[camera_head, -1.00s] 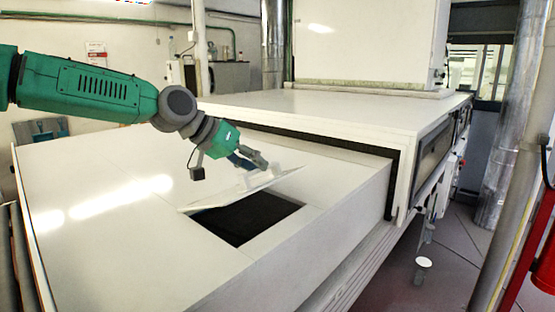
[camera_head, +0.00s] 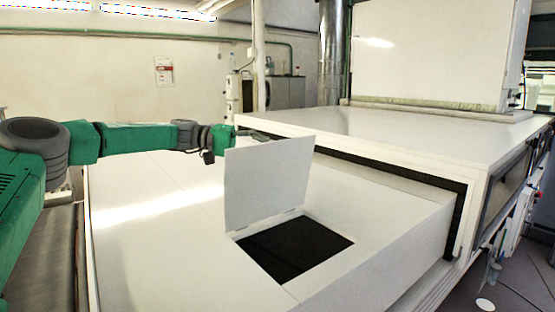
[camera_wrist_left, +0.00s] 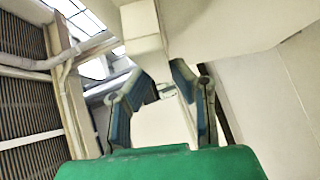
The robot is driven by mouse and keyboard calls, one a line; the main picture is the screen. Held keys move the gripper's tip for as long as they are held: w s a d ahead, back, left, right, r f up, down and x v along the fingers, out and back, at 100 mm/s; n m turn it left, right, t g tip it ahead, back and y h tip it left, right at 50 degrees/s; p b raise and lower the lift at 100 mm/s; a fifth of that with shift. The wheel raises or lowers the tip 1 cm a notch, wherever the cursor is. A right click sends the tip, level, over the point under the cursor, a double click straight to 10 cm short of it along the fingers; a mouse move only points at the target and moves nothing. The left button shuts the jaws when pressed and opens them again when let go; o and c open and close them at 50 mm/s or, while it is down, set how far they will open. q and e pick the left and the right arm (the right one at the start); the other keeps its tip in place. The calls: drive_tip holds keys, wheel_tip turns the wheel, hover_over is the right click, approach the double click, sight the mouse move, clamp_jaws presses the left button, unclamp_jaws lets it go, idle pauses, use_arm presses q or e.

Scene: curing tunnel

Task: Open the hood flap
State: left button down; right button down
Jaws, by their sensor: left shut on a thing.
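The hood flap (camera_head: 268,183) is a thin white panel. In the head view it stands about upright along the back-left edge of a dark square opening (camera_head: 295,247) in the white hood top. My left gripper (camera_head: 258,135) reaches in from the left at the flap's upper edge, partly hidden behind the panel. The left wrist view shows its two blue-grey fingers (camera_wrist_left: 168,88) drawn toward each other. They are shut on the flap, but the exact grip spot is unclear. My right gripper is in neither view.
The white hood top (camera_head: 160,230) around the opening is clear. A taller white tunnel housing (camera_head: 400,130) stands behind and to the right, with a dark gap under its front edge. A metal duct (camera_head: 333,60) rises at the back.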

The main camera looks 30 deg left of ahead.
use_arm(q)
drive_tip(key=w+a+f+n+t+h+b, duration=0.1)
drive_tip(key=w+a+f+n+h+b, duration=0.2)
drive_tip(key=a, duration=0.6)
drive_tip(key=shift+f+n+t+b, duration=0.2)
drive_tip(key=shift+n+t+b, duration=0.15)
drive_tip(key=shift+b, duration=0.25)
drive_tip(key=c, duration=1.4)
unclamp_jaws()
drive_tip(key=shift+s+a+r, duration=0.15)
drive_tip(key=shift+s, duration=0.05)
